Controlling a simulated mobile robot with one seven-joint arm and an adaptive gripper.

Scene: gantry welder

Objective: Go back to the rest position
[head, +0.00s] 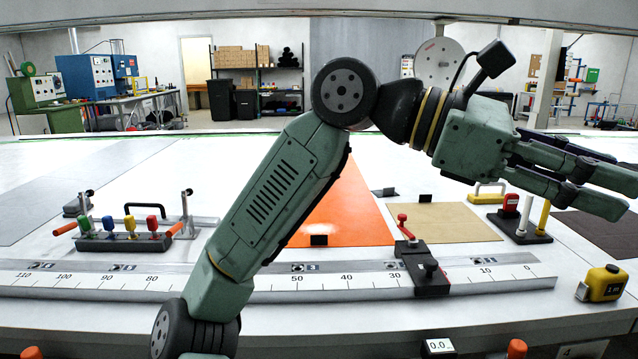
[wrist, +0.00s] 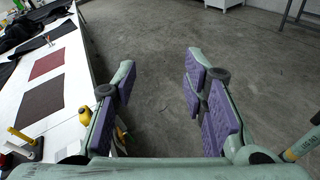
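My gripper (head: 612,190) is raised above the right end of the white table in the head view, with its fingers pointing right. In the wrist view my gripper (wrist: 160,90) has its two fingers spread wide, with purple pads and nothing between them. Bare grey floor (wrist: 150,45) shows beyond the fingers. The green arm crosses the middle of the head view and hides part of the table behind it.
The white table (head: 110,330) carries a ruler rail (head: 340,281) with a black-and-red stop (head: 430,275), a rack of coloured handles (head: 125,236), an orange sheet (head: 350,205) and a tan sheet (head: 450,222). A yellow tape measure (head: 603,284) sits at the right edge.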

